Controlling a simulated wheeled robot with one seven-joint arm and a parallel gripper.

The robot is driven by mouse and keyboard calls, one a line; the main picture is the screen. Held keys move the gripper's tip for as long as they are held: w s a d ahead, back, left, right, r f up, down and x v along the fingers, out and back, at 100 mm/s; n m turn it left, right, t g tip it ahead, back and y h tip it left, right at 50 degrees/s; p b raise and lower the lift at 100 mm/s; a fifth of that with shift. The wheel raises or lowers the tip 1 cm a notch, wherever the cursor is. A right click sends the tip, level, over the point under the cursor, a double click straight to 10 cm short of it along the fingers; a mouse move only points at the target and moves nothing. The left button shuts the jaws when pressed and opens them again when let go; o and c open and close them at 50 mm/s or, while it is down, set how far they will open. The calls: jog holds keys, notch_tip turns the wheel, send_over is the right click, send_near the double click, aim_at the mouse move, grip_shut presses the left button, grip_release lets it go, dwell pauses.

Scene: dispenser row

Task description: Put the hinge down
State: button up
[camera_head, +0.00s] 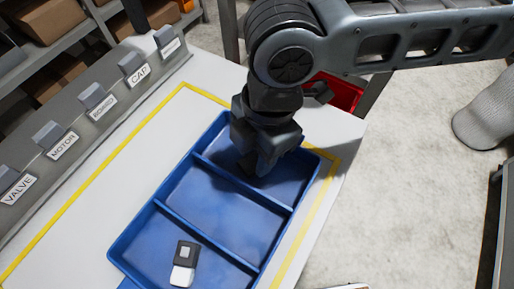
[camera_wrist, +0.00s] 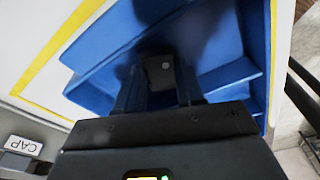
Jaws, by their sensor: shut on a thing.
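My gripper (camera_head: 259,166) is low over the far compartment of the blue tray (camera_head: 190,158), its fingers pointing down. In the wrist view my gripper (camera_wrist: 160,92) is shut on a small dark piece, the hinge (camera_wrist: 160,70), with a light dot on its face. The blue tray's floor and walls (camera_wrist: 222,80) lie around and below it. In the head view the hinge is hidden by my gripper or too dark to tell apart. I cannot tell whether it touches the tray floor.
A black and white part (camera_head: 185,263) lies in the tray's near compartment; the middle compartment is empty. A grey dispenser row with labels, such as CAP (camera_head: 139,74), runs along the left. A red bin (camera_head: 338,93) is behind my arm. Yellow lines mark the white table.

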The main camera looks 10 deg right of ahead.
jog(key=shift+f, duration=0.15)
jog(key=o, duration=1)
jog(key=shift+o, duration=0.2)
notch_tip(320, 180, up, 12)
jog(key=d, duration=0.1)
jog(key=shift+w+d, duration=0.3)
jog(key=shift+w, duration=0.15)
